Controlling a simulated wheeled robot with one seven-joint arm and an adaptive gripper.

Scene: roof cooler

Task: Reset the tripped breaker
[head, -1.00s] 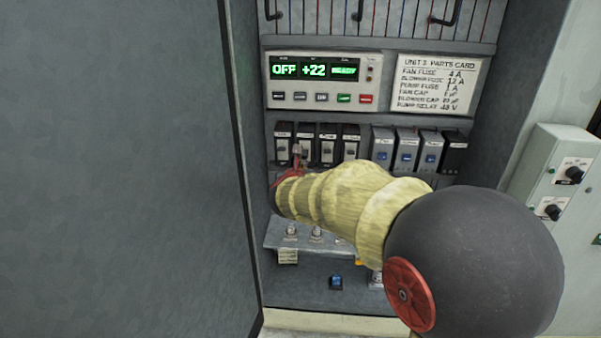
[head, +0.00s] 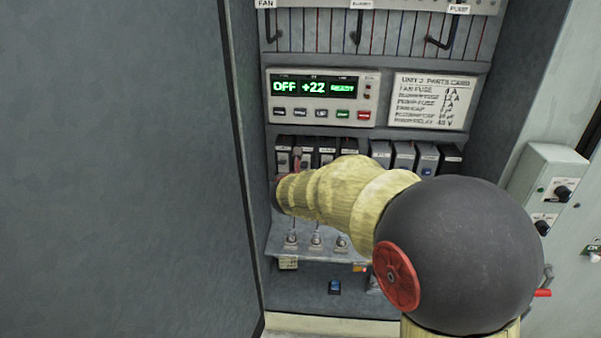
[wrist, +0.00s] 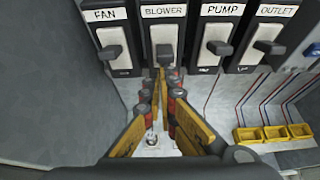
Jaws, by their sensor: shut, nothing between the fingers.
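A row of black-and-grey breakers (head: 326,150) sits under the display panel. In the wrist view they read FAN (wrist: 105,40), BLOWER (wrist: 162,25), PUMP (wrist: 217,32) and OUTLET (wrist: 269,36). Each has a dark lever; I cannot tell for sure from lever position which one is tripped. My gripper (wrist: 161,74) is shut and empty, its fingertips just below the BLOWER lever (wrist: 165,54); contact is unclear. In the head view my gripper (head: 297,160) is in front of the left breakers, partly hidden by my wrist.
The display (head: 313,88) reads OFF, +22, READY. A parts card (head: 432,101) is to its right. More modules (head: 404,155) stand right of the breakers. Below are a shelf with posts (head: 316,240) and a small blue part (head: 335,287). The cabinet's grey side (head: 130,170) bounds the left.

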